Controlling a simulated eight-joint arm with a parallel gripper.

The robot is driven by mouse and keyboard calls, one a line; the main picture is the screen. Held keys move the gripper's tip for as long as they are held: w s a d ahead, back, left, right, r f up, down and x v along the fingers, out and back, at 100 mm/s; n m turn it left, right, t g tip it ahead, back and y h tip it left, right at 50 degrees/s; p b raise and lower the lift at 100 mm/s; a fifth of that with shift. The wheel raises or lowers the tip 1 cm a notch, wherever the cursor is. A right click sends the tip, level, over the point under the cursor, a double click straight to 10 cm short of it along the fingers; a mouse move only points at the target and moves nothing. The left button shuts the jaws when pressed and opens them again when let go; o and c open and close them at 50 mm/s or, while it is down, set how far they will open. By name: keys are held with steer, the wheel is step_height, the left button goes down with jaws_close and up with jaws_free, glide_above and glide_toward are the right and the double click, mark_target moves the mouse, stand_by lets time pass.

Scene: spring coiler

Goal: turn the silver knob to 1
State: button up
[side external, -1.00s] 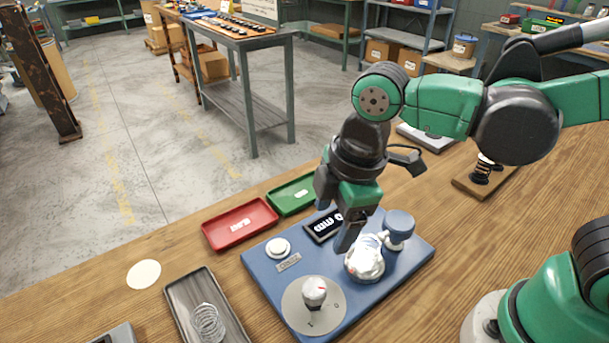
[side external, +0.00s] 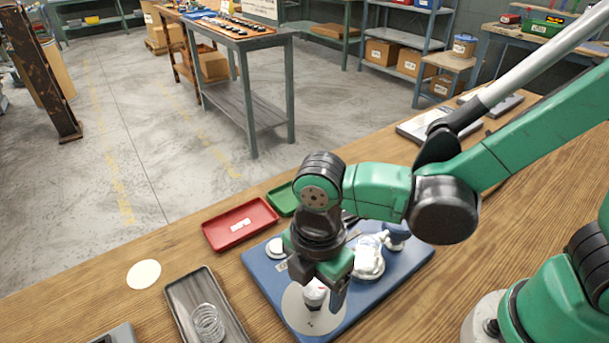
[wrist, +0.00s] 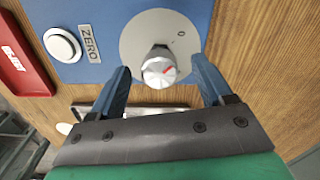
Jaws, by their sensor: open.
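The silver knob (side external: 315,293) stands on a round grey dial plate (side external: 297,316) at the front of the blue base (side external: 378,293). The 1 mark cannot be made out in the wrist view. My gripper (wrist: 160,66) is open, with one finger on each side of the knob and gaps visible between fingers and knob. In the side view my gripper (side external: 318,288) partly hides the knob.
A white button (wrist: 62,45) beside a ZERO label (wrist: 90,43) sits on the base. A shiny rounded part (side external: 368,262) stands behind the knob. A red tray (side external: 240,224), a green tray (side external: 280,200) and a metal tray (side external: 180,294) holding a spring (side external: 207,322) lie nearby.

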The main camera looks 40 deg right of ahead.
jaws_close()
steer(key=shift+m, duration=0.4)
steer(key=m, duration=0.3)
steer(key=shift+m, duration=0.4)
steer(key=m, duration=1.3)
steer(key=shift+m, duration=0.3)
